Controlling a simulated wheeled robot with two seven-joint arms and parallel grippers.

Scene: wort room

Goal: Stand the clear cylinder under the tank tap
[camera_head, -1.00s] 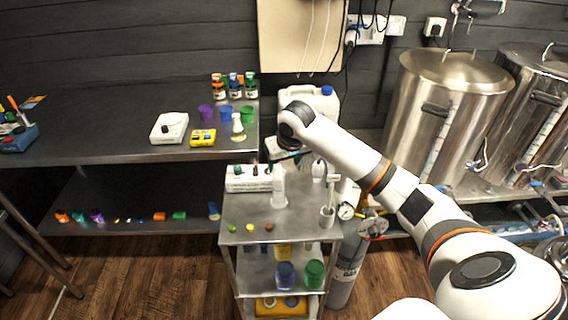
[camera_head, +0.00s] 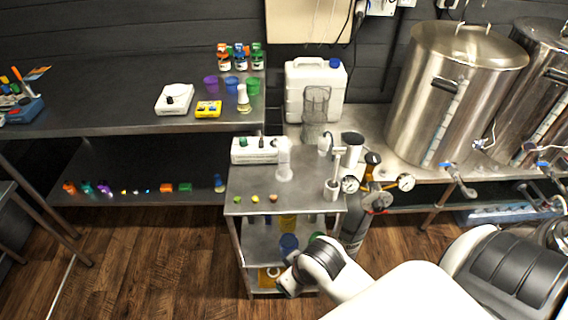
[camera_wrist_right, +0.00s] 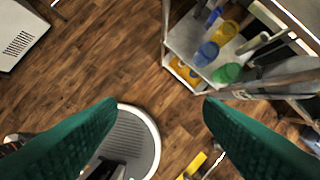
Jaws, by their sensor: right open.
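A tall, pale see-through cylinder with a wide foot (camera_head: 284,160) stands upright on the top of the steel cart (camera_head: 240,206). A wider clear vessel (camera_head: 316,112) stands behind, before the white canister. I cannot tell for certain which is the clear cylinder. The nearer steel tank (camera_head: 440,100) has a tap with a blue handle (camera_head: 460,180) low at its front, with nothing visible standing under it. My right gripper's green fingers (camera_wrist_right: 160,108) are apart and empty above the floor in the right wrist view. In the head view its fingertips are hidden. My left gripper is not in view.
A white canister (camera_head: 304,84) stands at the back. The floor left of the cart is clear.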

